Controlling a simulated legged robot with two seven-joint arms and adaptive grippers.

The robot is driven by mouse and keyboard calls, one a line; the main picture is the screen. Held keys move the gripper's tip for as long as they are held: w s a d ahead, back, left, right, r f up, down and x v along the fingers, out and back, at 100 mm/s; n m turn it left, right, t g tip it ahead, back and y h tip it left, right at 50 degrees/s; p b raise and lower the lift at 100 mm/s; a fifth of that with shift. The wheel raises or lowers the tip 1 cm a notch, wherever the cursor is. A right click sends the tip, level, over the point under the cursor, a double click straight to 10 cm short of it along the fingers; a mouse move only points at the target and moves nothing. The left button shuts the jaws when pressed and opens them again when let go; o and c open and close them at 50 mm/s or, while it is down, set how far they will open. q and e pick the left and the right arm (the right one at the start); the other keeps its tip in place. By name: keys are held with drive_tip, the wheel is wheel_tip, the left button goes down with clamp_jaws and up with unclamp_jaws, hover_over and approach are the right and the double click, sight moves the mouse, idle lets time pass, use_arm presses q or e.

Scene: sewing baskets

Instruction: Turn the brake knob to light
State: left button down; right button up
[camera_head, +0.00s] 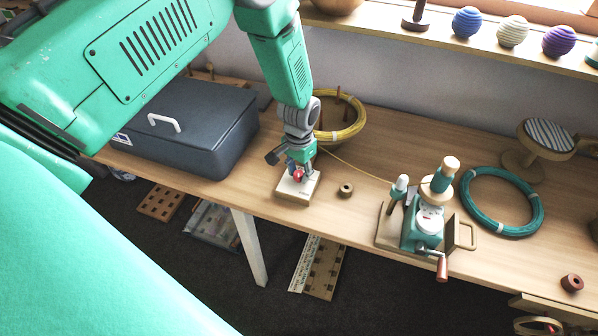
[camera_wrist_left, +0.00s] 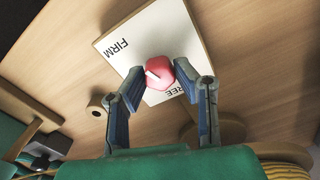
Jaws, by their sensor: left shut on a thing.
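The brake knob (camera_wrist_left: 160,68) is a round red knob with a white pointer mark. It stands on a pale square plate (camera_wrist_left: 175,25) lettered FIRM at the left corner and "REE" beside my right-hand finger; the rest of that word is hidden. No "light" lettering is readable. The white mark lies on the knob's left side in the wrist view. My left gripper (camera_wrist_left: 158,80) has its two fingers on either side of the knob and is shut on it. In the head view my left gripper (camera_head: 299,170) comes down over the plate (camera_head: 297,196) near the table's front edge. My right gripper is not in view.
A grey lidded box (camera_head: 190,120) stands left of the plate. A small wooden ring (camera_head: 345,190) lies just right. Further right are a green winding device (camera_head: 425,225) and a teal coil (camera_head: 505,230).

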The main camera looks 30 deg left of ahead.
sight(300, 172)
use_arm(q)
drive_tip(key=shift+d+f, duration=0.1)
drive_tip(key=shift+f, duration=0.05)
drive_tip(key=c, duration=1.3)
unclamp_jaws()
drive_tip(key=shift+o, duration=0.2)
drive_tip(key=shift+w, duration=0.15)
drive_tip(key=shift+r, duration=0.2)
wheel_tip(300, 172, up, 11)
drive_tip(key=shift+r, duration=0.2)
drive_tip(key=shift+w, duration=0.1)
